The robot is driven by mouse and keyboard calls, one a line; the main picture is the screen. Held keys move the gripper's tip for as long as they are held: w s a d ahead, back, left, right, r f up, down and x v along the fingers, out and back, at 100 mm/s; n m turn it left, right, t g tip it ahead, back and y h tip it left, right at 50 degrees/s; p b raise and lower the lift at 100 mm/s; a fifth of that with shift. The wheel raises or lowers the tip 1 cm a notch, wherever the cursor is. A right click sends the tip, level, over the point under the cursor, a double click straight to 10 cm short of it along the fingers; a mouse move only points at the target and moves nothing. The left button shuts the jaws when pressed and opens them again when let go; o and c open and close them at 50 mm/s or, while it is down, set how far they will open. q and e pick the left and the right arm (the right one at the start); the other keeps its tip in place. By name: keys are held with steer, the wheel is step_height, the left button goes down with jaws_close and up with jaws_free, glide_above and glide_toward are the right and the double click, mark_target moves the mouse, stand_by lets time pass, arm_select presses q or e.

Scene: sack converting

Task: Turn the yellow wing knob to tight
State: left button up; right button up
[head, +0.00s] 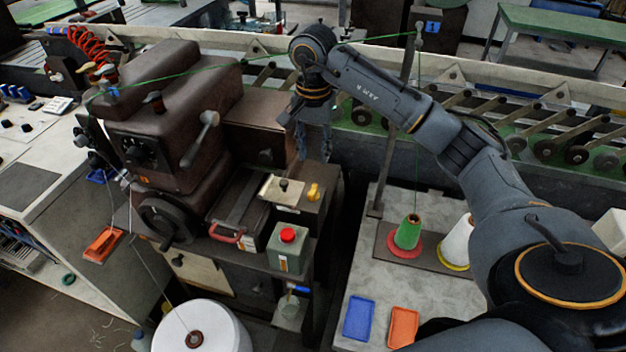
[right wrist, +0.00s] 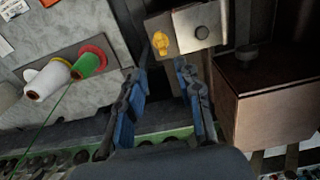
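The yellow wing knob (head: 313,191) sits on a metal plate on top of the sewing machine's housing, right of a light plate with a dark round knob (head: 284,185). In the right wrist view the yellow wing knob (right wrist: 161,43) shows beyond the fingertips, clear of both. My right gripper (head: 312,150) hangs above and behind the knob in the head view, partly hidden there by its own wrist. In the right wrist view my right gripper (right wrist: 160,76) is open and empty, its blue-padded fingers apart. My left gripper is not in view.
A box with a red button (head: 287,235) stands in front of the knob. The brown machine body (head: 172,120) rises at left. A table (head: 438,290) at right bears a green thread cone (head: 408,232), a white cone (head: 458,243), and blue and orange trays. A green thread crosses overhead.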

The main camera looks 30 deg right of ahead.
mark_target(313, 189)
steer(key=f, duration=0.1)
steer(key=f+p, duration=0.1)
steer(key=f, duration=0.1)
steer(key=shift+s+a+f, duration=0.15)
steer(key=shift+s+f, duration=0.05)
steer(key=shift+f, duration=0.05)
step_height(313, 189, down, 2)
steer(key=shift+w+f+p, duration=0.1)
steer(key=shift+w+p, duration=0.05)
steer(key=shift+p, duration=0.25)
step_height(313, 189, down, 5)
steer(key=shift+w+p, duration=0.15)
steer(key=shift+p, duration=0.6)
steer(key=shift+f, duration=0.3)
steer(key=shift+d+f, duration=0.2)
steer(key=shift+c, duration=0.4)
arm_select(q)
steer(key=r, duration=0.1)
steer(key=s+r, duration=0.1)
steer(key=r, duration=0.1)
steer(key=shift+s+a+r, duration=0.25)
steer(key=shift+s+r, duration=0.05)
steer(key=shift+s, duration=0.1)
arm_select(e)
jaws_close()
